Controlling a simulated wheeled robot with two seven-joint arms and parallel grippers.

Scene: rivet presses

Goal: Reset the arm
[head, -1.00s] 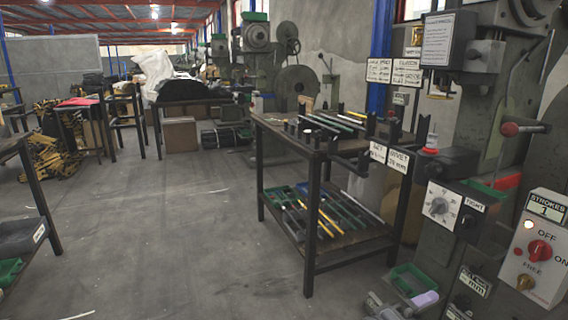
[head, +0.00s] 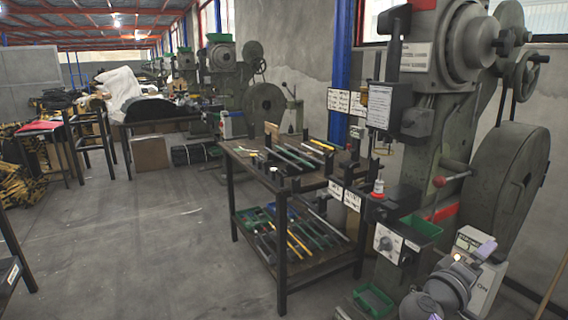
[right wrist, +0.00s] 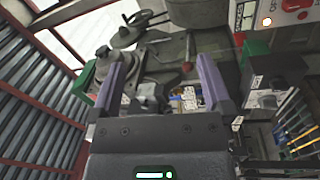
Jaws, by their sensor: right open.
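My right gripper (head: 484,252) shows at the lower right of the head view, in front of the control box of the rivet press (head: 425,125). Only part of it shows there, with a purple finger tilted upward. In the right wrist view the gripper (right wrist: 160,72) has its two purple fingers wide apart with nothing between them. The press frame and handwheel lie behind the fingers in that view. My left gripper is in neither view.
A dark two-level table (head: 232,155) with rods stands left of the press. A green bin (head: 373,299) is low beside the press, and a control box (head: 466,243) is behind my gripper. Open grey floor (head: 150,240) lies to the left.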

